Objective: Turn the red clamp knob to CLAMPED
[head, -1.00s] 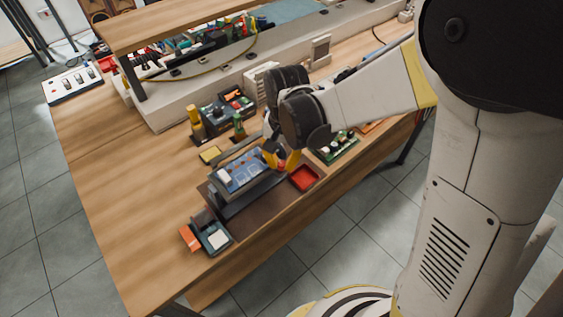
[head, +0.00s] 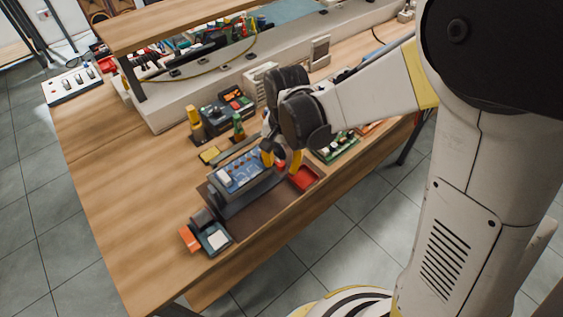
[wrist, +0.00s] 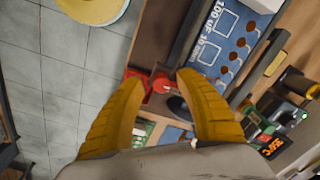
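The red clamp knob (wrist: 160,83) is a small red round part at the end of the dark fixture that holds a blue circuit board (head: 241,172). In the head view the knob (head: 280,165) shows between my fingers. My gripper (head: 282,161) has yellow fingers, spread open with a clear gap. In the wrist view my gripper (wrist: 160,80) has one fingertip on each side of the knob, and no firm contact shows. The blue board (wrist: 222,40) is at the upper right there. I cannot read any CLAMPED marking.
A red tray (head: 306,178) lies just right of the knob, close to a fingertip. A green board (head: 337,147) lies farther right. A black device (head: 228,108) and yellow-green posts stand behind. The wooden bench (head: 125,215) is clear at the left.

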